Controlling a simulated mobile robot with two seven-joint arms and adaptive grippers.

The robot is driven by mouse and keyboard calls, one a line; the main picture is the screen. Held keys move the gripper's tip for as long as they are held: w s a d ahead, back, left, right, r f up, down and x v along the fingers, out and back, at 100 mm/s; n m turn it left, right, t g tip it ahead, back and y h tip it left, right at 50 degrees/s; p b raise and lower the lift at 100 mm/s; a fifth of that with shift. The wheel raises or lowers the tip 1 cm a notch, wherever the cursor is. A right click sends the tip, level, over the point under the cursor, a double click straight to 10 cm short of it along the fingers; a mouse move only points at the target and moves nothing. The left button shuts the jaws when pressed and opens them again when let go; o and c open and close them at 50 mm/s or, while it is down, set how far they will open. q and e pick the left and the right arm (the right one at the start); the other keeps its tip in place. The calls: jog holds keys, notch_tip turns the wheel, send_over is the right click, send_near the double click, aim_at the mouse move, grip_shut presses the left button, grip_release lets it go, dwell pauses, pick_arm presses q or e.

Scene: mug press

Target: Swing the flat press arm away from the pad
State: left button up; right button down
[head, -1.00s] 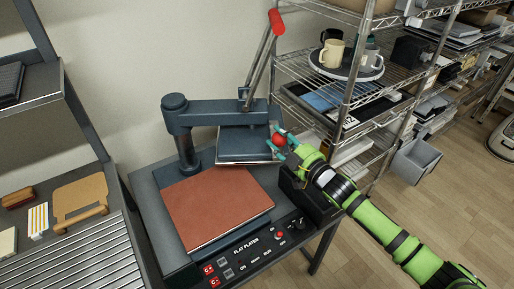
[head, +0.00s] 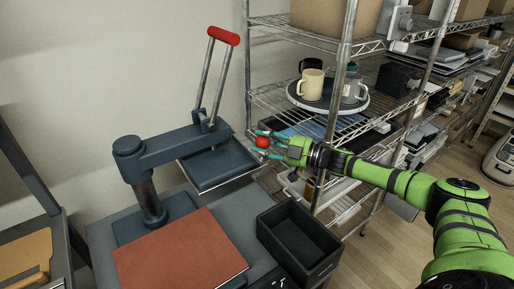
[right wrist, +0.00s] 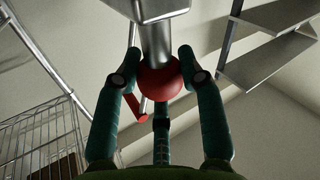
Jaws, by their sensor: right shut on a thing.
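The dark blue press arm (head: 175,146) reaches right from its post and carries a flat upper plate (head: 214,166). The plate hangs behind and to the right of the reddish-brown pad (head: 178,256), clear of it. A tall lever with a red handle (head: 223,36) rises from the arm's end. My right gripper (head: 264,141) is shut on the red ball knob (head: 262,142) at the plate's right side. In the right wrist view the knob (right wrist: 160,80) sits between the teal fingers, its stem running up. My left gripper is not in view.
A black open bin (head: 298,240) stands on the press table's right side. A wire shelf (head: 330,120) with a round tray (head: 327,98) and mugs (head: 312,84) is close behind my right gripper. A side shelf is at the lower left.

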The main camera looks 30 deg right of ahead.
jog(key=shift+a+f, duration=0.3)
jog(key=shift+f, duration=0.05)
jog(key=c, duration=0.8)
grip_release()
jog(key=shift+o, duration=0.3)
jog(key=shift+w+r, duration=0.1)
jog(key=shift+w, duration=0.05)
jog(key=shift+d, duration=0.15)
jog(key=v, duration=1.2)
